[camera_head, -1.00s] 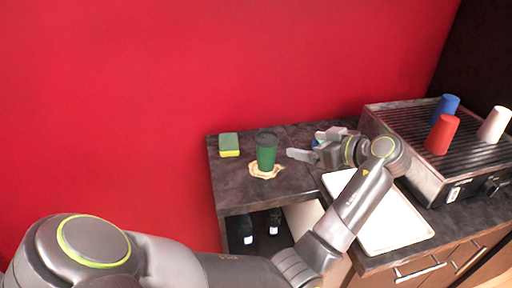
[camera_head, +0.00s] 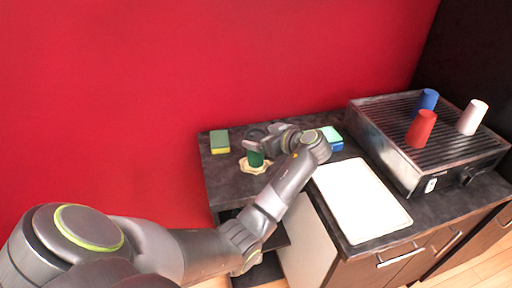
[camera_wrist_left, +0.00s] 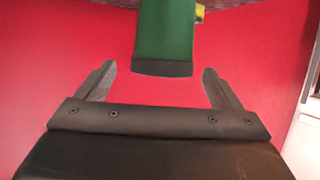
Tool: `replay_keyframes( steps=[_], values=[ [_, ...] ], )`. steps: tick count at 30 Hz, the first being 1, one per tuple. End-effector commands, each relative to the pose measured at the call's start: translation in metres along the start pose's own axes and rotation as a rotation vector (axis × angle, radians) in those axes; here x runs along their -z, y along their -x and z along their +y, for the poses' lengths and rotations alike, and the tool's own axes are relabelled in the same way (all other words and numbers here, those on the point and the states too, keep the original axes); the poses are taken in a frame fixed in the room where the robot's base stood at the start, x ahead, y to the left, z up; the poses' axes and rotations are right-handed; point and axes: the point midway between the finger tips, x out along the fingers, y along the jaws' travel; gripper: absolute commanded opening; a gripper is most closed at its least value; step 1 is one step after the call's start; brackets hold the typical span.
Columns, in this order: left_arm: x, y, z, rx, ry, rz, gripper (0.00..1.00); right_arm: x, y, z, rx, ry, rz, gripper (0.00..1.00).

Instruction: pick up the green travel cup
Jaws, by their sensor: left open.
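The green travel cup (camera_head: 256,160) stands on a pale scalloped coaster (camera_head: 247,169) on the dark counter, with its middle partly hidden by my left gripper. In the left wrist view the cup (camera_wrist_left: 166,32) appears inverted, its dark lid in line with the gap between the fingertips. My left gripper (camera_wrist_left: 156,78) is open, one finger to each side of the lid, with a visible gap on both sides. In the head view the left gripper (camera_head: 264,144) is at the cup's upper part. Whether it touches cannot be told. My right gripper is not in view.
A green and yellow sponge (camera_head: 220,142) lies left of the cup. A blue and teal block (camera_head: 332,137) is behind my left wrist. A white tray (camera_head: 360,200) lies to the right. A grill machine (camera_head: 400,150) carries red, blue and white cups. A red wall stands behind.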

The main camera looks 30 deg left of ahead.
Motion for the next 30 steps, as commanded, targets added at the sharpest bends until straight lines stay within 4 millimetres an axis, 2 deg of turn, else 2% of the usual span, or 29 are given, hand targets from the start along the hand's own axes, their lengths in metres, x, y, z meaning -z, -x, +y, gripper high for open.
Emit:
replay_keyframes(
  steps=[1,6,15,23,30],
  values=[
    [0.004,-0.006,-0.002,0.003,-0.003,0.001,0.87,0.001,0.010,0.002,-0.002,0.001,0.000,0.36],
    [0.002,-0.027,-0.002,0.001,-0.002,0.002,0.87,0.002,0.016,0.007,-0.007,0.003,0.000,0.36],
    [-0.001,-0.032,-0.002,0.000,0.000,-0.001,0.87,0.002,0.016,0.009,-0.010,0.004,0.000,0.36],
    [-0.001,-0.032,-0.002,0.000,0.000,-0.001,0.53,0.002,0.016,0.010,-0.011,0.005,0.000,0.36],
    [0.000,-0.032,-0.002,-0.001,0.001,0.000,0.53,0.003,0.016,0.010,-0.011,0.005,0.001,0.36]
  ],
)
